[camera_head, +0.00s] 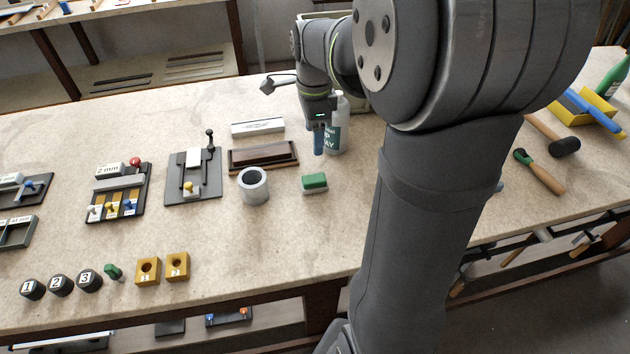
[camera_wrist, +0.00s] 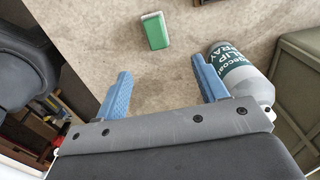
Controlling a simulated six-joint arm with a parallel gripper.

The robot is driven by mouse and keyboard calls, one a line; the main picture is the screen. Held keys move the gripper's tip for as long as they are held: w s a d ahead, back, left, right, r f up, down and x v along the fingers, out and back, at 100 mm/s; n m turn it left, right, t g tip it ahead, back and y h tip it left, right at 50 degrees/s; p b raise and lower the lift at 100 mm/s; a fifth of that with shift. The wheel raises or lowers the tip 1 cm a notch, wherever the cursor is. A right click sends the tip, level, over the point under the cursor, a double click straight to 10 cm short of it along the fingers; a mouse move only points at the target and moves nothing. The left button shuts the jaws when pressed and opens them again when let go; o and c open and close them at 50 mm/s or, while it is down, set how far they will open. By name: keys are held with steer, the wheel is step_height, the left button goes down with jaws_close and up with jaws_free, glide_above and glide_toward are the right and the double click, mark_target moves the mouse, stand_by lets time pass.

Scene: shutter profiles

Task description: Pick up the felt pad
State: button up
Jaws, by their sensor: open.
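The felt pad appears to be the small green block with a pale base (camera_head: 314,182) on the bench, right of the grey cup. It also shows in the wrist view (camera_wrist: 156,32), at the top centre, beyond the fingertips. My gripper (camera_head: 319,140) is above the bench, behind the pad in the head view, with its blue fingers pointing down. In the wrist view my gripper (camera_wrist: 161,68) has its two blue fingers spread wide with nothing between them. The pad is apart from both fingers.
A spray bottle (camera_head: 337,125) stands close beside my gripper; in the wrist view the bottle (camera_wrist: 238,68) is just right of the right finger. A grey cup (camera_head: 253,186) and a dark wooden tray (camera_head: 263,167) stand left of the pad. The bench in front of the pad is clear.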

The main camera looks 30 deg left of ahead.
glide_above(314, 178)
steer(key=f, duration=0.9)
steer(key=shift+w+a+f, duration=0.15)
steer(key=shift+w, duration=0.2)
steer(key=shift+s+f, duration=0.2)
steer(key=shift+f, duration=1.2)
steer(key=shift+s+f, duration=0.2)
steer(key=shift+f, duration=1.15)
steer(key=c, duration=1.1)
